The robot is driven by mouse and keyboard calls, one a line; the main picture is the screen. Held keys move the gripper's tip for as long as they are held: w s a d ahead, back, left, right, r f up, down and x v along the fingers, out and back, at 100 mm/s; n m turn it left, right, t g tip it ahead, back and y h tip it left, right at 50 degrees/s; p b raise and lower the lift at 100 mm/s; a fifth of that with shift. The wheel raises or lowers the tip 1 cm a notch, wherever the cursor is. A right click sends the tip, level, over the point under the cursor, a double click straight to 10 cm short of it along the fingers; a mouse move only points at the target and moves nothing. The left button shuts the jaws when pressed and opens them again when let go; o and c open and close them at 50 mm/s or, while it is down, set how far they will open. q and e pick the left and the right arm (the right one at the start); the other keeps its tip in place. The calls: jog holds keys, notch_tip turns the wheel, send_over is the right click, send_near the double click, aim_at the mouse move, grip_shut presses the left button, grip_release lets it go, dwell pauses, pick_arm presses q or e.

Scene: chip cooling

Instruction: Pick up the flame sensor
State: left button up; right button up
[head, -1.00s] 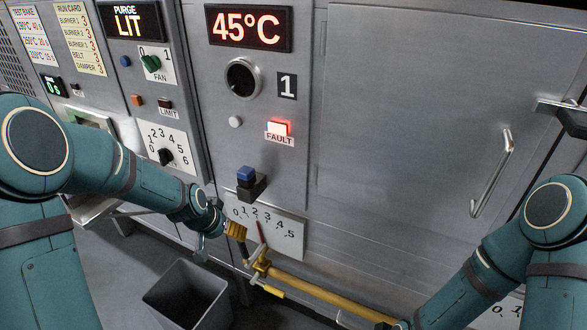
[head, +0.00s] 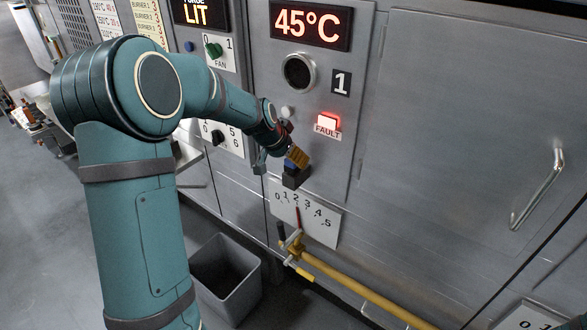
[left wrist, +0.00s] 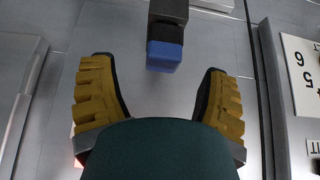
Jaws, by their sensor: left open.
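The flame sensor looks to be the small block with a blue cap and dark body (head: 294,179) on the oven front, above the 0–5 dial plate. In the head view my left gripper (head: 296,158) is at its top and hides part of the blue cap. In the left wrist view the sensor (left wrist: 164,52) appears at the top, its blue end towards me. My left gripper (left wrist: 158,68) is open there, its yellow padded fingers wide apart. The blue end lies between the fingertip lines, with gaps on both sides. I cannot tell its depth. My right gripper is out of view.
A yellow gas pipe with a valve (head: 296,248) runs below the dial plate (head: 318,222). A grey bin (head: 225,270) stands on the floor. A red-lit FAULT lamp (head: 328,120) and a door handle (head: 538,190) are on the oven front.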

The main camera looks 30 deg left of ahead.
aim_at(289, 168)
pick_arm(q)
jog(key=shift+w+x, duration=0.25)
jog(key=shift+x, duration=2.75)
jog(key=shift+a+r, duration=0.15)
jog(key=shift+r, duration=0.05)
jog(key=c, duration=1.3)
